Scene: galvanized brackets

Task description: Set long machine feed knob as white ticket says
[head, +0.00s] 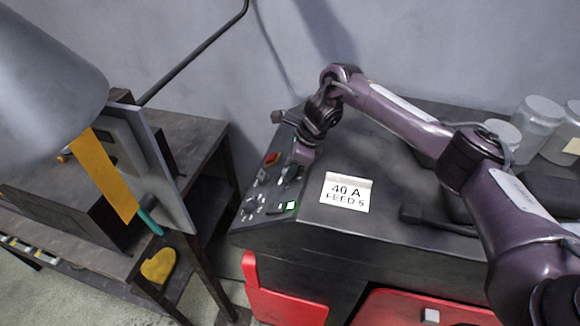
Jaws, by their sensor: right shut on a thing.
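The white ticket (347,191) lies on the dark top of the long machine (300,222) and reads "40 A FEED 5". The machine's sloped control panel is at its left end, with a dial knob (250,205) near the front. My right gripper (289,172) reaches over from the right and points down at the panel's upper right part. It is shut on a small knob there, mostly hidden by the gripper. The knob's scale and pointer are too small to read. My left gripper is not in view.
The panel also has a red button (272,158) and a green-lit switch (291,205). Clear jars (540,118) stand on the machine at the back right. A grey lamp-like shade (45,90) fills the upper left.

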